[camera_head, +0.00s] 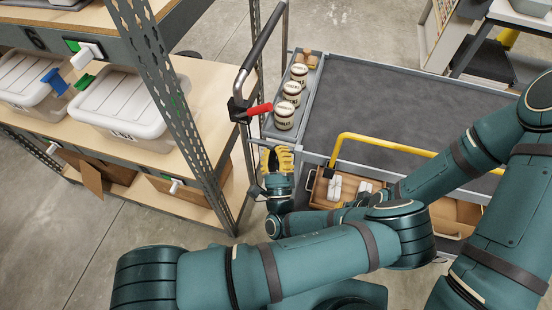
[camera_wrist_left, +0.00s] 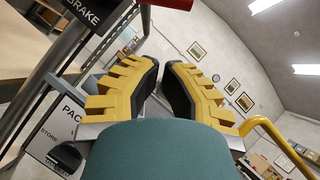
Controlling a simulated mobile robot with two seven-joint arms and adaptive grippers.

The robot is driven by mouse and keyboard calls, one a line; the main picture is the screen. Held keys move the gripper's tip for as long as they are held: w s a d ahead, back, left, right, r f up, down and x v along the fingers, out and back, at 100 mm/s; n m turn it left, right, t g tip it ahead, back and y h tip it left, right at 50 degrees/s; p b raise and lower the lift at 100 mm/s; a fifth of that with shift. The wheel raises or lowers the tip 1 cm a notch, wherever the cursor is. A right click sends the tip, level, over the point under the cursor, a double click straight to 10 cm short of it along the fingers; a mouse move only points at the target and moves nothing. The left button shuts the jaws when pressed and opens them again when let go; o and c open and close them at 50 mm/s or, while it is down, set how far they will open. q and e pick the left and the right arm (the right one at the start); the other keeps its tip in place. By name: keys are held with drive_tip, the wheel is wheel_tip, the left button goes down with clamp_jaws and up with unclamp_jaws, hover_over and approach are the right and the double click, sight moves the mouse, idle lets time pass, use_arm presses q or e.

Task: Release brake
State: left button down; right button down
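The brake lever with its red grip (camera_head: 259,109) sticks out from the black clamp on the cart's push handle (camera_head: 262,48). The red grip also crosses the top edge of the left wrist view (camera_wrist_left: 168,4), beyond my fingertips. A dark sign reading BRAKE (camera_wrist_left: 84,14) shows at upper left there. My left gripper (camera_head: 278,158) is below the red grip, beside the cart's near left corner, and apart from the grip. In the left wrist view its yellow fingers (camera_wrist_left: 162,72) are apart with nothing between them. My right arm comes in from the right; its gripper is mostly hidden behind my left elbow.
The grey cart (camera_head: 385,105) carries several labelled tins (camera_head: 292,93) in a side tray and has a yellow rail (camera_head: 400,145). Shelving (camera_head: 190,130) with lidded bins stands close on the left. Most of the cart top is clear.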

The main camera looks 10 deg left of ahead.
sight(252, 112)
use_arm(q)
drive_tip(key=w+a+r, duration=0.3)
drive_tip(key=w+r, duration=0.2)
drive_tip(key=shift+a+r, duration=0.2)
drive_tip(key=shift+a, duration=0.15)
drive_tip(key=shift+p, duration=0.3)
drive_tip(key=shift+r+n+g+y+p, duration=0.3)
drive_tip(key=shift+n+y+p, duration=0.1)
drive_tip(key=shift+n+p, duration=0.15)
